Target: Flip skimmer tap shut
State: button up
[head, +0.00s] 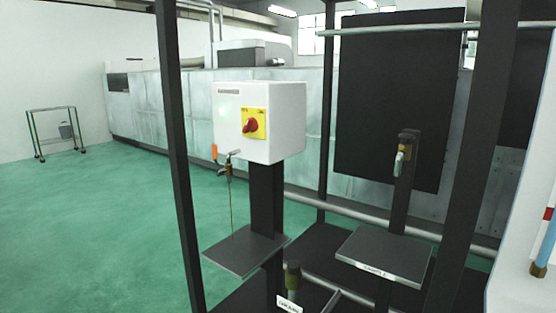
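A small brass tap (228,168) sits under the front left corner of a white box (258,122). Its orange lever (214,152) stands upright at the left. A thin brownish line, like a stream, runs from its spout to a dark plate (222,262) below. A second tap (402,155) with a pale grey lever pointing down is on a dark post at the right, above another plate (352,252). No stream shows under it. The labels are too small to read surely, so I cannot tell which is the skimmer tap. My gripper is not in view.
The white box has a red knob (250,125) on a yellow plate. Dark frame posts (178,150) stand at left and right, with a horizontal pipe (370,219) behind. A wheeled rack (56,130) stands far left. Green floor (90,225) is open at left.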

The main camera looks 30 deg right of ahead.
aim_at(214, 147)
jog(key=z, duration=0.4)
jog(key=i+l, duration=0.2)
jog(key=i, duration=0.35)
jog(key=i+l+u, duration=0.1)
jog(key=i, duration=0.45)
